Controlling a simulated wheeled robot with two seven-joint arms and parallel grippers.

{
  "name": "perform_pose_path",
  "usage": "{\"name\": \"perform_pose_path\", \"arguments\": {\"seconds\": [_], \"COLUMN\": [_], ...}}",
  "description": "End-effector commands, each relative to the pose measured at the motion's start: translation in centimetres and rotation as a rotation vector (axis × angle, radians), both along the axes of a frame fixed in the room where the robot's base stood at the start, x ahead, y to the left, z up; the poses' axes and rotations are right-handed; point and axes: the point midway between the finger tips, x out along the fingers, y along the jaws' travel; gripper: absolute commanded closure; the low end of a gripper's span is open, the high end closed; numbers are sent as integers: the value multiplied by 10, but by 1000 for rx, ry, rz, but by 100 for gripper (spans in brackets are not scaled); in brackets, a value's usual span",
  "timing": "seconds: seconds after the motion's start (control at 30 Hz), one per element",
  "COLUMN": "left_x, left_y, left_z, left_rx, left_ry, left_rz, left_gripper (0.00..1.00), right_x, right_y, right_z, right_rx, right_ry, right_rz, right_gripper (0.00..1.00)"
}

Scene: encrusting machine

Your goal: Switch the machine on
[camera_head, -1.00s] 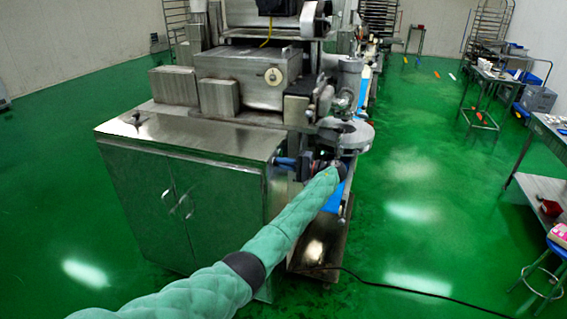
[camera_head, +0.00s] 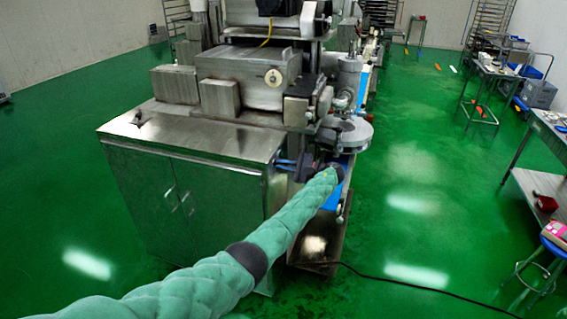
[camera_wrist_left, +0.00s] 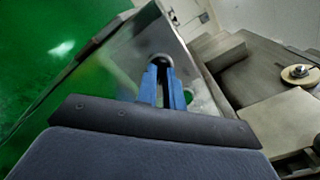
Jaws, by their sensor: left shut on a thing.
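The machine (camera_head: 245,80) is a large steel unit on a cabinet base with a worktop. My left arm reaches to its near right side. My left gripper (camera_head: 284,163) is at the cabinet's right edge, with its blue fingers pointing left. In the left wrist view the gripper (camera_wrist_left: 162,80) has its fingers close together around a small rounded dark part (camera_wrist_left: 161,60) at their tips. What that part is cannot be told clearly. No labelled switch can be made out. My right gripper is out of view.
A round metal plate (camera_head: 345,132) sits on the machine above my wrist. A black cable (camera_head: 400,287) runs over the green floor. Tables (camera_head: 548,150) and a blue stool (camera_head: 552,248) stand at the right, with open floor between.

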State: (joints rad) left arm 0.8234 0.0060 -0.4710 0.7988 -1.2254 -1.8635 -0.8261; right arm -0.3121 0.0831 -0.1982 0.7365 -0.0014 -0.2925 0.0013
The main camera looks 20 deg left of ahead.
Motion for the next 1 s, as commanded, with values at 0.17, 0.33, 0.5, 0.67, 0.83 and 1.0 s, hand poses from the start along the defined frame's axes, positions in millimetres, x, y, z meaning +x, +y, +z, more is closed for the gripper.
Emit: {"name": "perform_pose_path", "arguments": {"seconds": [0.17, 0.33, 0.5, 0.67, 0.83, 1.0], "left_x": [0, 0, 0, 0, 0, 0], "left_y": [0, -1, -1, -1, 0, 0], "left_z": [0, -1, -1, -1, -1, 0], "left_rx": [1, 1, 1, 1, 1, 2], "left_ry": [42, 55, 56, 56, 55, 55], "left_rz": [0, -1, -1, -1, -1, 0], "left_gripper": [100, 100, 100, 100, 69, 69], "right_x": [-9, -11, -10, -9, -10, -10], "right_y": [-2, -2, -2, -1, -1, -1], "right_z": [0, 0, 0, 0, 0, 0], "right_rx": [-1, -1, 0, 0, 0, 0], "right_ry": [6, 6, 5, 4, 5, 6], "right_rz": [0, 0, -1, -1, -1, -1], "right_gripper": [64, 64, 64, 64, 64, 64]}}
